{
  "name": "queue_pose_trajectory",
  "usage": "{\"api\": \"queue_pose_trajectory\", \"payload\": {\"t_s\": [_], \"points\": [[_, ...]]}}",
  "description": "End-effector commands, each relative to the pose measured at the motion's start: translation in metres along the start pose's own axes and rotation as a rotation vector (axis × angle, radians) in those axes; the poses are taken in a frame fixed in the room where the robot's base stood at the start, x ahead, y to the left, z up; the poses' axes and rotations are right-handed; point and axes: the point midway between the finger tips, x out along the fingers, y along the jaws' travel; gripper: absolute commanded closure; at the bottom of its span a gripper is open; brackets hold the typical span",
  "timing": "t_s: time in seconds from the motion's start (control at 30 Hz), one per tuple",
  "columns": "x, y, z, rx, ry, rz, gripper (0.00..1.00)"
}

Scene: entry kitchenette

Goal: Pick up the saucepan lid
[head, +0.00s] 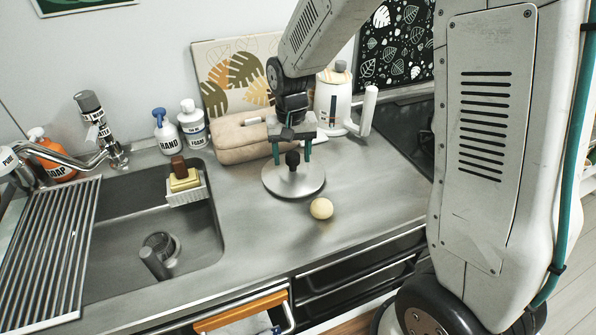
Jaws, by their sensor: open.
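The saucepan lid (284,186) is a round grey metal disc with a black knob (292,160). It lies flat on the steel counter to the right of the sink. My gripper (292,161) points down over the lid from behind. Its two teal fingers are apart, one on each side of the knob in this view. Whether the fingers touch the knob or the lid cannot be told from this one view.
A pale ball (321,208) sits just in front of the lid. A beige bag (236,139) and a white kettle (333,100) stand close behind. The sink (190,240) opens on the left. The counter to the lid's right is clear.

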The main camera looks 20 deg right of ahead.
Motion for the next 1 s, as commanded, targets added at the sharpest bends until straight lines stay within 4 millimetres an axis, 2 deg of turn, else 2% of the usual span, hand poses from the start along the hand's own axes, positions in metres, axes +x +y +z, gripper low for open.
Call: {"api": "queue_pose_trajectory", "payload": {"t_s": [0.13,0.4,0.43,0.6,0.87,1.0], "points": [[0.018,0.002,0.0,0.002,-0.003,0.001,0.41],[0.022,0.003,-0.001,0.005,0.0,0.0,0.41],[0.022,0.003,-0.001,0.005,0.0,0.0,0.44],[0.022,0.004,-0.001,0.006,0.0,0.0,0.91],[0.021,0.004,-0.001,0.006,0.0,0.0,0.92],[0.01,0.003,-0.002,0.005,0.003,-0.001,0.92]]}}
